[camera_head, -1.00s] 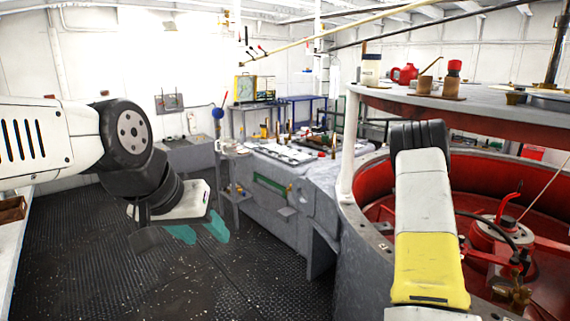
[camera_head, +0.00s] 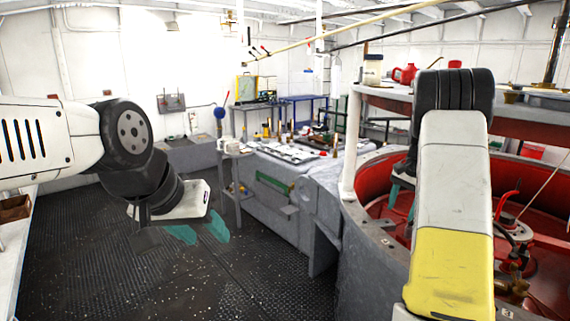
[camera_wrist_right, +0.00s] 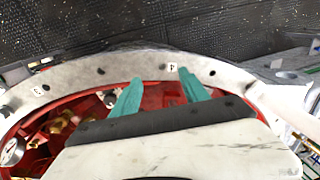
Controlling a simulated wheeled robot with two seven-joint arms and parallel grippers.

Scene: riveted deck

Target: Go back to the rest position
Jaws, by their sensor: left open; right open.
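My left gripper (camera_head: 201,230) hangs at the left of the head view, with its two teal fingers apart and nothing between them, above the dark floor. My right gripper (camera_head: 402,200) shows partly behind my raised right arm, near the rim of the red-lined round well. In the right wrist view my right gripper (camera_wrist_right: 160,90) has two teal fingers spread apart with nothing between them. The pale riveted rim (camera_wrist_right: 225,76) of the well lies beyond the fingertips in that view.
The red round well (camera_head: 373,188) holds machinery and a red handle (camera_head: 508,203). A raised round shelf (camera_head: 385,97) carries a red jug (camera_head: 404,74) and a pale container (camera_head: 372,70). A grey workbench (camera_head: 265,170) stands mid-view. The dark textured floor (camera_head: 90,260) is clear at left.

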